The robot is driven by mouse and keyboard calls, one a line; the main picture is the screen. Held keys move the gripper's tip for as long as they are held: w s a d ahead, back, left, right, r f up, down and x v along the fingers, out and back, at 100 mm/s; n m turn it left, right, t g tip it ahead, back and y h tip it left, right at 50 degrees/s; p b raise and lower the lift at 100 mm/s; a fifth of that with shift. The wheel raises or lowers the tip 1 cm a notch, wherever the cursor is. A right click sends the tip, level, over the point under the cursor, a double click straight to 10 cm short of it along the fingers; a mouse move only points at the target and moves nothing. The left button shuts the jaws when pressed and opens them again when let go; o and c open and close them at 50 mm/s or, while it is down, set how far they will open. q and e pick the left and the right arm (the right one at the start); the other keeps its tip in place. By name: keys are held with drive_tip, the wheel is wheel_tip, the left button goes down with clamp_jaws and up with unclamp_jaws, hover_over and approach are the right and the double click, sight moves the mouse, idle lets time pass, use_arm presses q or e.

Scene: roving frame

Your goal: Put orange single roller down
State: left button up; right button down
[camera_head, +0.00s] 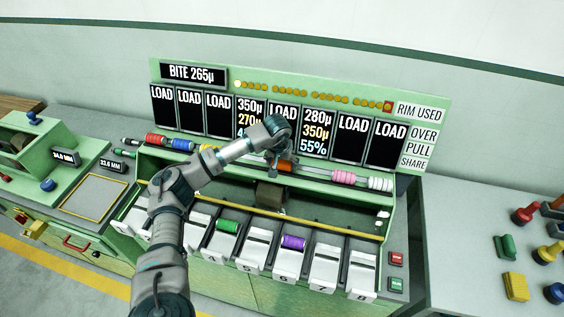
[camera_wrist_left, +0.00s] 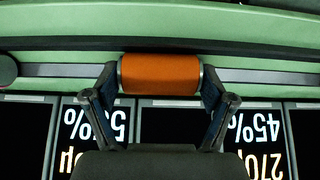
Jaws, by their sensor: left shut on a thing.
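The orange roller (camera_head: 286,166) is at the back rail of the green machine, below the display board. My left gripper (camera_head: 278,160) reaches over the machine and is shut on it. In the left wrist view the orange roller (camera_wrist_left: 160,73) lies lengthwise between the two fingers, one at each end, in front of a grey rail (camera_wrist_left: 60,70). Whether it rests on the rail or is just above it I cannot tell. My right gripper is not in view.
Red (camera_head: 155,140), blue (camera_head: 182,145), pink (camera_head: 343,177) and white (camera_head: 380,184) rollers sit along the same rail. Green (camera_head: 228,226) and purple (camera_head: 293,242) rollers lie on the numbered front chutes. The display board (camera_head: 300,110) stands close behind. Coloured knobs (camera_head: 525,214) stand at right.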

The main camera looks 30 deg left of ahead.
use_arm(q)
drive_tip(key=o, duration=1)
drive_tip(key=shift+o, duration=0.6)
drive_tip(key=shift+d, duration=0.1)
drive_tip(key=shift+s+r, duration=0.1)
drive_tip(key=shift+r, duration=0.45)
drive_tip(key=b+v, duration=0.1)
drive_tip(key=v, duration=1)
drive_tip(key=shift+b, duration=0.3)
